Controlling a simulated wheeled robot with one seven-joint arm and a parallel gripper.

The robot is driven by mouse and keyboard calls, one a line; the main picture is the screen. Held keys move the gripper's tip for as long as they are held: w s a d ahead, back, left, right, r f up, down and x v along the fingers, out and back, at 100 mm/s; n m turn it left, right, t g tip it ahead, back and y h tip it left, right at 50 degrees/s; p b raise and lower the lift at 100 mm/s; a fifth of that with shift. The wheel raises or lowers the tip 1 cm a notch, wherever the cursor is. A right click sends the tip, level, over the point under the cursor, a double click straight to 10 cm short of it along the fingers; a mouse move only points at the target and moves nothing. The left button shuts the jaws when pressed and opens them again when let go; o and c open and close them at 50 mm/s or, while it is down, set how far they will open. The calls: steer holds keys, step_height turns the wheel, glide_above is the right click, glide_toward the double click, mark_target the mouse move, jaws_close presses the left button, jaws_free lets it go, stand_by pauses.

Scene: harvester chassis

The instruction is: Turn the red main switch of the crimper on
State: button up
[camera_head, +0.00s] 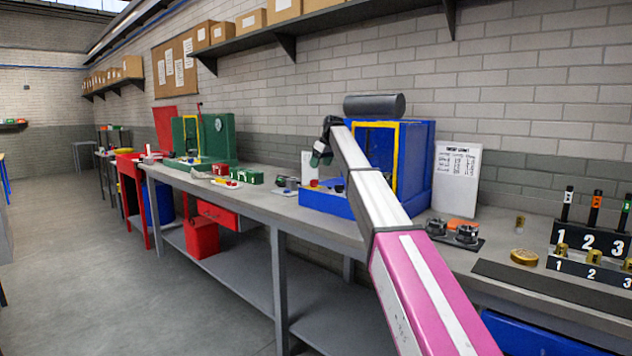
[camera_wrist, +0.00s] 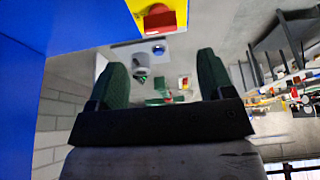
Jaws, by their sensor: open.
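The crimper (camera_head: 416,172) is the blue machine with a yellow-edged front and a dark cylinder on top, on the bench against the wall. Its blue wall also fills the left of the wrist view (camera_wrist: 18,60).
A white sheet stand (camera_head: 456,178) and dark fixtures (camera_head: 466,234) stand right of the crimper. A numbered rack (camera_head: 590,240) is at the far right. Small green parts (camera_head: 248,177) and a green machine (camera_head: 218,137) lie left. The floor aisle is clear.

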mark_target(314, 183)
steer(key=x, duration=0.8)
steer(key=shift+a+f, duration=0.15)
steer(key=shift+f, duration=0.2)
steer(key=c, duration=0.9)
